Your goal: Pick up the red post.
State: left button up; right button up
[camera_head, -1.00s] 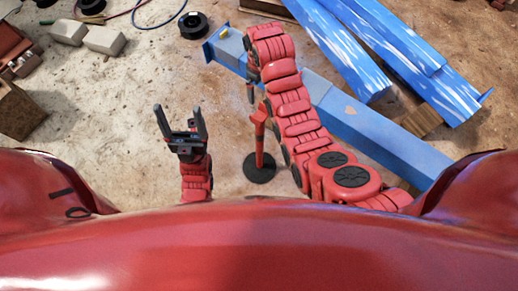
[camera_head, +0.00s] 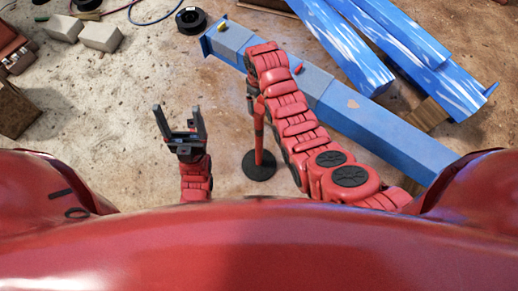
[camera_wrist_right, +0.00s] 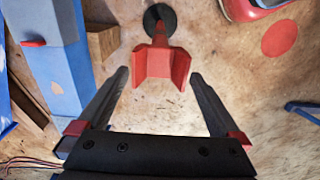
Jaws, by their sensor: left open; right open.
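The red post (camera_head: 259,135) stands upright on a round black base (camera_head: 258,165) on the floor in the head view; the end of my right arm partly covers its top. In the right wrist view, the post's red angled head (camera_wrist_right: 152,64) lies between the two fingertips of my right gripper (camera_wrist_right: 160,75), which is open and empty. The fingers do not visibly touch it, and I cannot tell how far away it is. My left gripper (camera_head: 177,108) is open and empty, pointing away from me, left of the post.
A long blue beam (camera_head: 360,120) lies behind the post and beyond my right arm. More blue beams (camera_head: 350,45) lie at the upper right. Pale blocks (camera_head: 98,36) and a black spool (camera_head: 190,20) lie further back. The floor around my left gripper is clear.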

jog(key=shift+f+p, duration=0.6)
jog(key=shift+f, duration=1.6)
grip_shut()
